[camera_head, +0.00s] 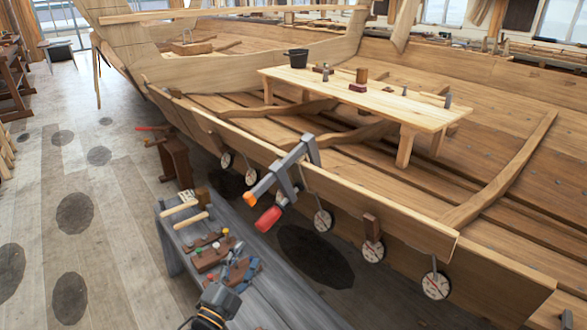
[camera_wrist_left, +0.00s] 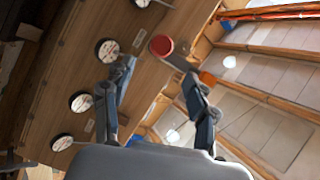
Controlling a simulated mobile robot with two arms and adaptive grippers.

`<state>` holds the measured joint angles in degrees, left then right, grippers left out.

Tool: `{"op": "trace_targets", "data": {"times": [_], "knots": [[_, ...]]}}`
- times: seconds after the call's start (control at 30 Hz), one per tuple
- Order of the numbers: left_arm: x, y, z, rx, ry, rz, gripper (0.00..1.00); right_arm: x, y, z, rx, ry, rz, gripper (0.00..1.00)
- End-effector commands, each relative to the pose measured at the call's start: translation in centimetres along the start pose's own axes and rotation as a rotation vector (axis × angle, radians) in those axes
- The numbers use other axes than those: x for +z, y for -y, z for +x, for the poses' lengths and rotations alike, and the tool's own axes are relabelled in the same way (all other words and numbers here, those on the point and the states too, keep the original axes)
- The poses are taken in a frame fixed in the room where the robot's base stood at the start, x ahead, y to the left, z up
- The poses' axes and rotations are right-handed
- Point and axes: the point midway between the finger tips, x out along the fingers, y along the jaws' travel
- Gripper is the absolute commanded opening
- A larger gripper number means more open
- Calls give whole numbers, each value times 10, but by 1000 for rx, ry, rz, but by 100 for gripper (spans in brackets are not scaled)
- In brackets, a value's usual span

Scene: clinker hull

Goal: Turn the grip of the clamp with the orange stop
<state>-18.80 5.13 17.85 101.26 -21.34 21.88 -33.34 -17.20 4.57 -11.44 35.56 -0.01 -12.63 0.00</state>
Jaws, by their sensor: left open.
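A grey bar clamp (camera_head: 285,178) is fixed over the top edge of the wooden hull's side. It has an orange stop (camera_head: 250,199) and, below it, a red grip (camera_head: 269,218). My left gripper (camera_head: 245,266) is below and slightly left of the red grip in the head view, apart from it. In the left wrist view my left gripper's fingers (camera_wrist_left: 155,85) are spread open. The red grip (camera_wrist_left: 161,46) shows end-on ahead, between the finger directions. The orange stop (camera_wrist_left: 208,78) is partly hidden by the right finger.
A grey bench (camera_head: 172,255) with tools and small blocks stands under my left gripper. Round white discs (camera_head: 323,221) line the hull side. A wooden table (camera_head: 350,92) stands inside the hull. The floor at left is mostly clear.

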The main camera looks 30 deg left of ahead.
Motion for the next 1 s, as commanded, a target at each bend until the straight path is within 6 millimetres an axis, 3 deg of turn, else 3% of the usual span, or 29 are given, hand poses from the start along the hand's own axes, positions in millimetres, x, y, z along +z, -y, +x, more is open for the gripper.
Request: {"op": "trace_targets", "data": {"times": [0.27, 0.57, 0.8, 1.0], "knots": [[0, 7, 0, 25, -65, -115, 58, 0, 0, -2, 0, 0, 0, 30], [9, 26, -8, 275, -216, -744, 58, -1, 1, -7, -1, 0, 0, 30], [33, 42, -12, 502, -111, -1222, 58, -1, 1, -11, -1, 0, 0, 30], [49, 50, -11, 571, -6, -1425, 58, -1, 1, -12, -1, 0, 0, 30]]}}
